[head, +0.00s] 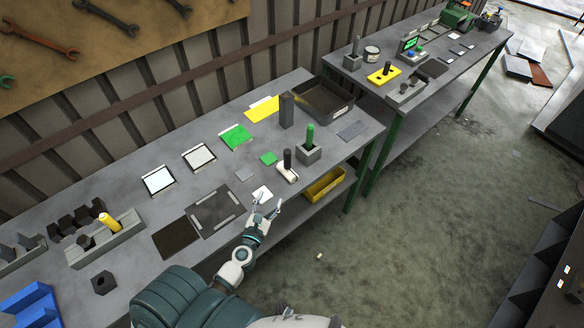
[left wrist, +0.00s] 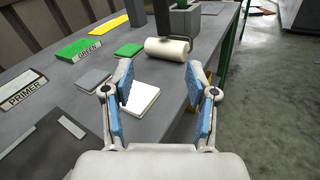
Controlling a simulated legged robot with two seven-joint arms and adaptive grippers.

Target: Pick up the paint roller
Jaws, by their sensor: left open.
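The paint roller has a cream cylinder (head: 287,174) lying near the front edge of the grey workbench, with a dark handle (head: 287,157) standing up by it. In the left wrist view the cream cylinder (left wrist: 166,49) lies ahead of the fingers, apart from them. My left gripper (head: 269,202) is open and empty at the bench's front edge, just short of the roller. In the left wrist view its blue-padded fingers (left wrist: 160,78) are spread. My right gripper is not in view.
A white square tile (head: 262,194) lies by the left fingers. A grey box with a green handle (head: 309,153) stands right of the roller, and a tall dark block (head: 286,110) stands behind. A green tile (head: 268,158) lies left of the roller. A yellow bin (head: 325,184) sits below.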

